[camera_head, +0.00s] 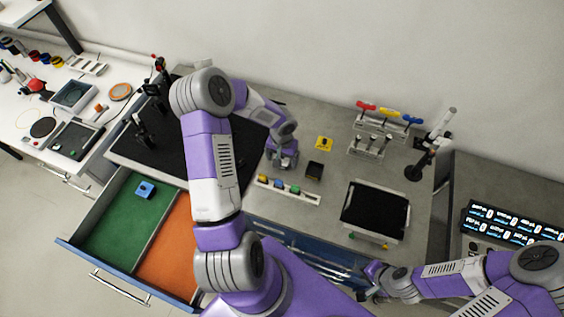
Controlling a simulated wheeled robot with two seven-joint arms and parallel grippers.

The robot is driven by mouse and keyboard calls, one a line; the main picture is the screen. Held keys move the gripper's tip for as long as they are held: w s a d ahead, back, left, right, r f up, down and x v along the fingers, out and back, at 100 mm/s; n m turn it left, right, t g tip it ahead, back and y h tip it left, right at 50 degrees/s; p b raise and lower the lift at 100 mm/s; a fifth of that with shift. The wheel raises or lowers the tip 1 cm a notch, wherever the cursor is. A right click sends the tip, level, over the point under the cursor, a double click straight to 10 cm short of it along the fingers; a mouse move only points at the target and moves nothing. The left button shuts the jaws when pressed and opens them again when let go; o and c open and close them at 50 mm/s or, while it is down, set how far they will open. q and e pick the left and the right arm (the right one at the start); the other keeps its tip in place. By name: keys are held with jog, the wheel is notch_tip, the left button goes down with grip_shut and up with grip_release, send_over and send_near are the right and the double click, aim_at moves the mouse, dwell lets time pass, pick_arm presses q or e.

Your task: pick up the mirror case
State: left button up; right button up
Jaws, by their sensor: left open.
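I cannot tell for sure which object is the mirror case. One candidate is a small blue case (145,190) with a dark spot, lying in the green compartment of the open drawer. Others are a yellow block (324,143) and a small dark open box (314,171) on the grey bench. My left gripper (281,164) is open and points down over the bench, left of the dark box and behind a white strip with coloured blocks. Its fingertips are small in view. My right gripper (372,284) is low at the bench's front edge; its fingers are unclear.
The open drawer (78,244) has green and orange compartments. The white strip (306,198) holds small coloured blocks. A black mat (375,211) lies to the right, before a rack of coloured-handled tools (387,115) and an upright stand (414,172). My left arm hides part of the black board (178,150).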

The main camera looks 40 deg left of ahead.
pick_arm(q)
jog(key=c, duration=1)
jog(key=shift+w, duration=0.1)
